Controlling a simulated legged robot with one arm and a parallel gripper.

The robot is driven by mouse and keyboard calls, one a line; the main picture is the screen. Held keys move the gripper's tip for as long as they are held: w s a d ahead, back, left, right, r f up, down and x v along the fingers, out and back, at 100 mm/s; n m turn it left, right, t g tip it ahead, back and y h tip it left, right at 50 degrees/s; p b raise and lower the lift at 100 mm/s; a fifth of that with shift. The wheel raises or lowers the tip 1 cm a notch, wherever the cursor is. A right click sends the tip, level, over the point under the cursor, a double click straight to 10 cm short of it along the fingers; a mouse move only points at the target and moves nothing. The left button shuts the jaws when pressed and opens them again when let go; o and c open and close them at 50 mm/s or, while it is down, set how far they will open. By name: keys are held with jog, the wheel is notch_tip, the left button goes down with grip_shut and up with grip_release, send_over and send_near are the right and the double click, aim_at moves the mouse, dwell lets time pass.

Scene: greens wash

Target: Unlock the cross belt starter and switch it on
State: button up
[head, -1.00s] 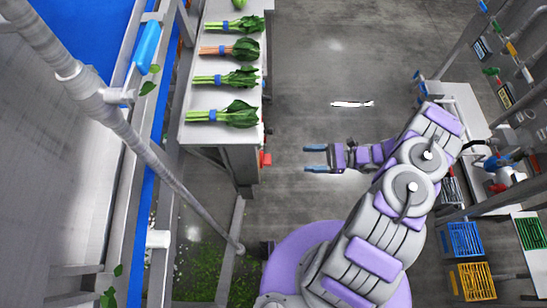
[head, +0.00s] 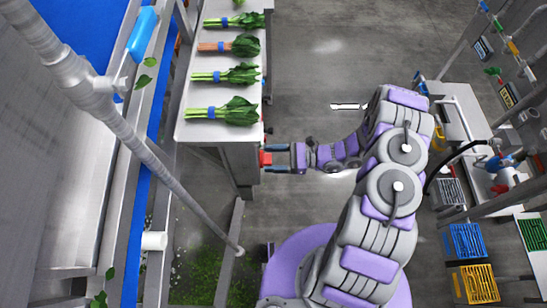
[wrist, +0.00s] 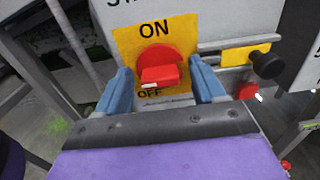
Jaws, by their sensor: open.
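The starter's red switch (wrist: 160,68) sits on a yellow plate (wrist: 126,46) marked ON above and OFF below. Its paddle juts toward me, with its lower edge close to the word OFF. My open gripper (wrist: 162,85) has one blue finger on each side of the switch, apart from it as far as I can see. To the right, a black knob (wrist: 267,65) stands at the end of a yellow tag (wrist: 238,56) beside a metal bar. I cannot tell whether it is locked. In the head view my gripper (head: 276,158) reaches the red switch (head: 264,158) at the table's end.
A steel table (head: 188,130) carries several bunches of greens (head: 225,110). A diagonal pipe (head: 150,155) runs along the left, beside a blue belt (head: 80,30). Blue (head: 466,240) and yellow (head: 478,283) crates stand at the right.

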jog(key=shift+c, duration=0.5)
jog(key=c, duration=1)
jog(key=shift+o, duration=0.2)
jog(key=shift+r+m+p, duration=0.1)
jog(key=shift+m+p, duration=0.25)
jog(key=shift+m, duration=0.05)
jog(key=m+p, duration=0.1)
jog(key=m, duration=0.4)
jog(key=m+p, duration=0.1)
jog(key=m, duration=0.5)
jog(key=m+p, duration=0.2)
jog(key=m, duration=0.4)
jog(key=shift+w+d+f, duration=0.15)
jog(key=shift+w+f, duration=0.2)
